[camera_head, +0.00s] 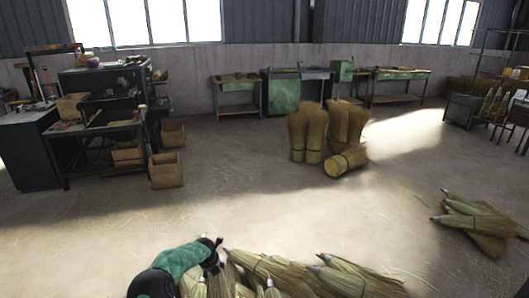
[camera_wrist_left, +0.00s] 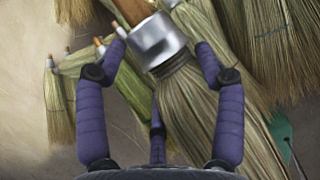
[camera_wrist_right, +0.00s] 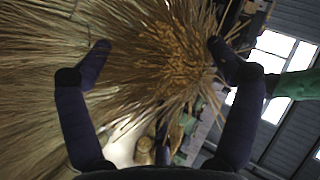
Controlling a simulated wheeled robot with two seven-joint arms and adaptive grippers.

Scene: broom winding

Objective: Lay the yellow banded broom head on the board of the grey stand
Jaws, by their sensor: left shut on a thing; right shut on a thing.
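In the left wrist view, my left gripper (camera_wrist_left: 160,52) is shut on a broom head, its fingers either side of the silver collar (camera_wrist_left: 157,38) and the bound neck below it. A brown handle stub shows above the collar. In the right wrist view, my right gripper (camera_wrist_right: 160,50) is shut on broom bristles (camera_wrist_right: 170,65), whose splayed ends face the camera. Whether both hold the same head, I cannot tell. In the head view, a green-sleeved arm of mine (camera_head: 178,262) reaches to the pile at the bottom. I cannot make out a yellow band or the grey stand's board.
Several straw broom heads (camera_head: 315,277) lie piled at the bottom of the head view. More lie on the floor at the right (camera_head: 480,222). Bound straw bundles (camera_head: 307,132) stand mid-floor. A dark workbench (camera_head: 100,150) is at the left. The floor between is open.

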